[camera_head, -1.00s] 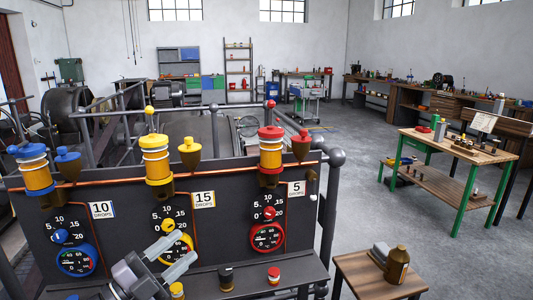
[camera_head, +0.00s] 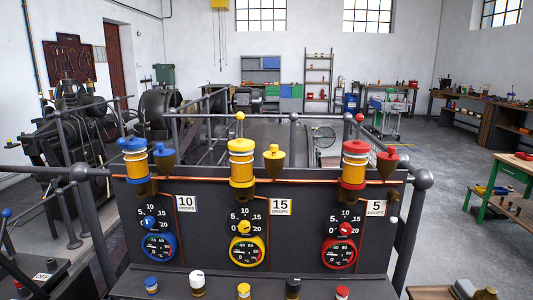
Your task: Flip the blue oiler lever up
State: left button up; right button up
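The blue oiler (camera_head: 134,160) stands at the left end of the dark panel. It has a blue cap and an amber glass body. Its small blue lever knob (camera_head: 121,142) sits low at the left side of the cap, and no upright stalk shows above it. The yellow oiler (camera_head: 241,165) has its lever upright, with a yellow ball (camera_head: 240,117) on top. The red oiler (camera_head: 355,165) also has its lever upright, with a red ball (camera_head: 359,117). Neither of my grippers is in view.
Below the oilers are blue (camera_head: 158,247), yellow (camera_head: 247,252) and red (camera_head: 339,253) gauges. Several small jars stand on the front shelf (camera_head: 215,284). A grey rail post (camera_head: 97,230) stands left of the panel. A blue funnel cup (camera_head: 164,155) is right of the blue oiler.

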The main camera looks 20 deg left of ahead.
aim_at(121, 142)
jog(key=u, duration=1.35)
